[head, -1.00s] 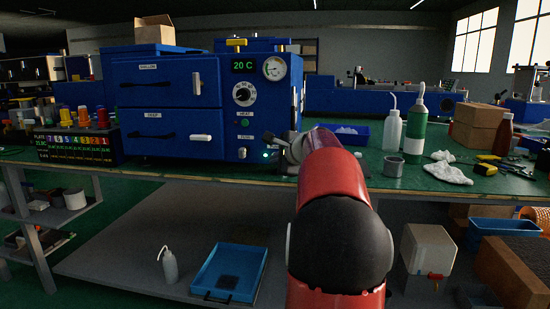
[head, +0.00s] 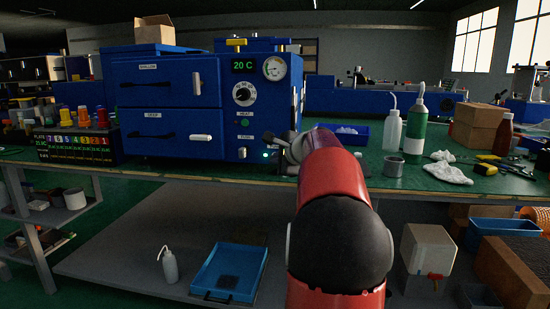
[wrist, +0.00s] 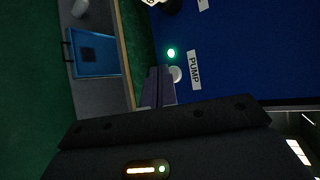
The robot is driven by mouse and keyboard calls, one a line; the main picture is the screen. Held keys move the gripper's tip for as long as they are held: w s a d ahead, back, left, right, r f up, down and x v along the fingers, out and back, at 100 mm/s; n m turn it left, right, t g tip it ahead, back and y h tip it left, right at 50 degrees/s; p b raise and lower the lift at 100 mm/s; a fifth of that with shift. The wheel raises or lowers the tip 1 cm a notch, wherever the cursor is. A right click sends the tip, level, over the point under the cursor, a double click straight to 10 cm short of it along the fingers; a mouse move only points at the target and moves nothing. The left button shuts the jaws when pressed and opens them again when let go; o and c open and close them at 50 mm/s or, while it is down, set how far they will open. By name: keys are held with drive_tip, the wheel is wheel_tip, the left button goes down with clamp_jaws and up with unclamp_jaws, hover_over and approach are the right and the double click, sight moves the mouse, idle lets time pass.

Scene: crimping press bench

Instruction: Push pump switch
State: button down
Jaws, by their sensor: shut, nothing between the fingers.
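The pump switch (wrist: 176,73) is a small pale round button on the blue press front, beside the white PUMP label (wrist: 194,70) in the wrist view. A small green lamp (wrist: 171,53) glows next to it. In the head view the lit lamp (head: 265,155) shows low on the right of the blue press (head: 205,130). My gripper's grey fingers (wrist: 158,87) are shut and empty, with their tips close to the button; I cannot tell whether they touch it. In the head view my red arm hides part of the gripper (head: 276,141).
A blue bin (head: 348,133) is behind. A blue tray (head: 230,270) lies on the lower shelf.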

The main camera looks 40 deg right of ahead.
idle(0.4)
drive_tip(key=shift+w+d+p, duration=0.3)
drive_tip(key=shift+d, duration=0.05)
idle(0.3)
drive_tip(key=shift+s+a+b, duration=0.3)
drive_tip(key=shift+a, duration=0.05)
idle(0.3)
drive_tip(key=s+a+b, duration=0.2)
drive_tip(key=s+a, duration=0.2)
drive_tip(key=shift+a+b, duration=0.3)
drive_tip(key=shift+b, duration=0.05)
idle(0.6)
